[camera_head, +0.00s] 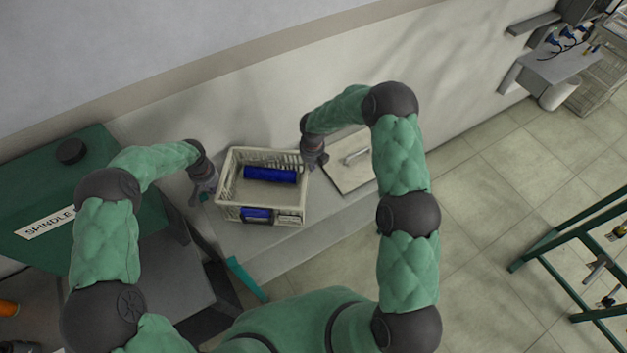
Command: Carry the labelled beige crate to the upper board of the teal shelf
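The beige crate (247,194) sits on a pale ledge by the wall, in the middle of the head view. It has slotted walls, and a dark blue roll (270,174) lies inside. A blue patch and a small pale label (290,217) show at its front side. My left gripper (204,194) is beside the crate's left wall. My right gripper (314,158) is at its back right corner. Both are small and dark here, and I cannot tell whether their fingers are open or touch the crate. I cannot make out a teal shelf with boards for certain.
A square pale lid with a handle (354,158) lies right of the crate. A green machine marked SPINDLE (40,190) stands at the left. A green frame (545,245) with pegs stands at the right. Tiled floor (480,200) is clear between.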

